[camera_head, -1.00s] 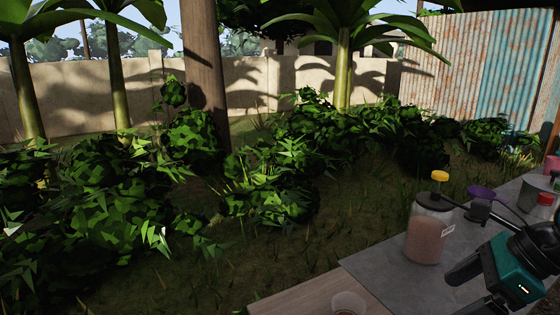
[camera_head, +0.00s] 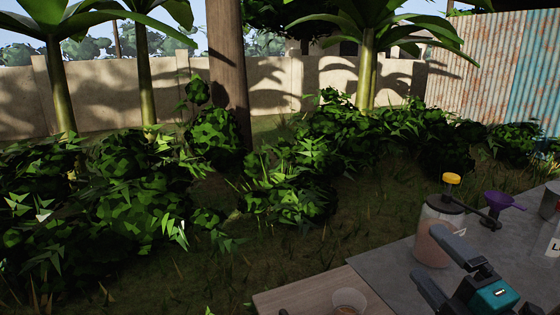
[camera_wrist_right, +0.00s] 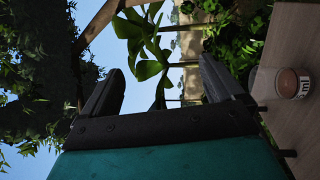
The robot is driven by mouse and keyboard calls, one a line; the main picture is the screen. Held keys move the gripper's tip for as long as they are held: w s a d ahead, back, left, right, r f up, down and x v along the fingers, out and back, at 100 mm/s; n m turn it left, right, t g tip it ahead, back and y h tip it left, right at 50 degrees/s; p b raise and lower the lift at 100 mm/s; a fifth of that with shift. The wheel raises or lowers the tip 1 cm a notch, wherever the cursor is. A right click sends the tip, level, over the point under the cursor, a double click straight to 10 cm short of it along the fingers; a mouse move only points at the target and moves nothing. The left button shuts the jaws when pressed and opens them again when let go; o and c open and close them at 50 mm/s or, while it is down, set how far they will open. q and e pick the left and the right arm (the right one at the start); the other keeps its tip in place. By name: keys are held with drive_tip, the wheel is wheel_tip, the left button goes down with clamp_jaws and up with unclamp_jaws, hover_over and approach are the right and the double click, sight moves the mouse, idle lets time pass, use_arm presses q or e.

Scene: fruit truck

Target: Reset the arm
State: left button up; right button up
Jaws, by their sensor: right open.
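My right gripper (camera_head: 428,254) is at the lower right of the head view, in front of the glass jar. It is teal and black, with its two fingers apart and nothing between them. In the right wrist view the gripper (camera_wrist_right: 160,68) also shows open and empty, with leaves, sky and wall beyond it. My left gripper is in neither view.
A small cup (camera_head: 348,301) is at the front edge; a cup with brown contents (camera_wrist_right: 290,82) shows in the wrist view. Bushes lie beyond.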

drive_tip(key=s+d+f+m+g+h, duration=0.2)
drive_tip(key=s+f+m+g+h, duration=0.15)
drive_tip(key=f+m, duration=0.35)
drive_tip(key=s+d+f+m+g+h, duration=0.25)
drive_tip(key=f+m+g+h, duration=0.2)
drive_tip(key=f+m, duration=0.35)
drive_tip(key=s+a+f+m+g+y, duration=0.15)
drive_tip(key=s+a+f+g, duration=0.25)
drive_tip(key=s, duration=0.4)
drive_tip(key=s+a+f+m+g+y, duration=0.1)
drive_tip(key=s+a+f+m+g, duration=0.25)
drive_tip(key=s, duration=0.35)
drive_tip(key=w+a+f+n+t+y+p, duration=0.1)
drive_tip(key=w+a+f+t+p, duration=0.1)
drive_tip(key=w+f+t, duration=0.5)
drive_tip(key=shift+w+a+f+y+p, duration=0.15)
drive_tip(key=shift+w+a+y+p, duration=0.2)
drive_tip(key=shift+a, duration=0.2)
